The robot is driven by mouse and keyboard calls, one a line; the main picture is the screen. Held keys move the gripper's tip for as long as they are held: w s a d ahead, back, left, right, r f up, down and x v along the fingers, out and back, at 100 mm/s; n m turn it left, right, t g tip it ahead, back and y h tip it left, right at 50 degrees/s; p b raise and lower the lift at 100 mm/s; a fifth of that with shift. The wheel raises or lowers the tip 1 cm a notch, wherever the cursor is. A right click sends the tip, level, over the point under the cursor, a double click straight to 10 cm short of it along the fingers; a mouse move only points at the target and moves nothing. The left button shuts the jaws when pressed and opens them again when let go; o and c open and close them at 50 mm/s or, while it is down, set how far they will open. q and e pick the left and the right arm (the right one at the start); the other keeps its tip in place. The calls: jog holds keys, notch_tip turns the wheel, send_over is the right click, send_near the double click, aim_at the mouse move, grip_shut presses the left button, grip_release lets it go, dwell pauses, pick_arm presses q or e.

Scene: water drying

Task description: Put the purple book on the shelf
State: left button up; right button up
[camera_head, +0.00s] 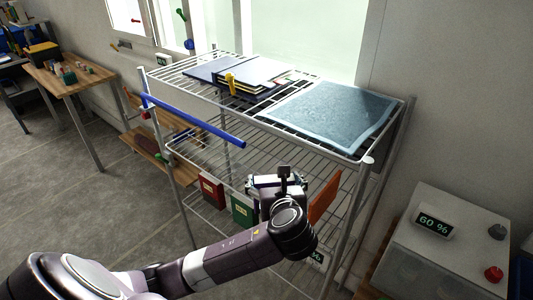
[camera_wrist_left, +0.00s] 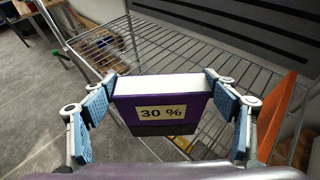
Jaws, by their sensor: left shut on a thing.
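The purple book (camera_wrist_left: 163,103) has a "30 %" label on its spine and shows white page edges on top. My left gripper (camera_wrist_left: 161,84) is shut on it, with blue finger pads against both sides. In the head view, my left gripper (camera_head: 277,181) is in front of the wire shelf (camera_head: 333,153), below its top level. The book is largely hidden there behind the gripper. A red book (camera_head: 211,191) and a green book (camera_head: 241,209) stand upright on a lower level, left of the gripper. An orange book or panel (camera_head: 324,199) stands to the right. My right gripper is not in view.
The top level holds a pale blue towel (camera_head: 335,112) and dark blue books or folders (camera_head: 222,69) with a yellow clip. A blue bar (camera_head: 196,120) runs along the shelf's left front. A grey box (camera_head: 447,245) with a "60 %" display stands at right.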

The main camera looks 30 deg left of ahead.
pick_arm(q)
jog(key=w+a+f+p, duration=0.1)
jog(key=w+a, duration=0.9)
jog(key=w, duration=0.1)
jog(key=shift+w+p, duration=0.2)
jog(key=shift+p, duration=0.1)
jog(key=shift+a+f, duration=0.15)
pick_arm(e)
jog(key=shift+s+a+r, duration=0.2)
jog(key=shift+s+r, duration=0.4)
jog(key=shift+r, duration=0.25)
pick_arm(q)
jog(key=shift+s, duration=0.1)
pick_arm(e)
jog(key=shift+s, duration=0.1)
pick_arm(q)
jog(key=o, duration=1.8)
jog(key=shift+f, duration=0.15)
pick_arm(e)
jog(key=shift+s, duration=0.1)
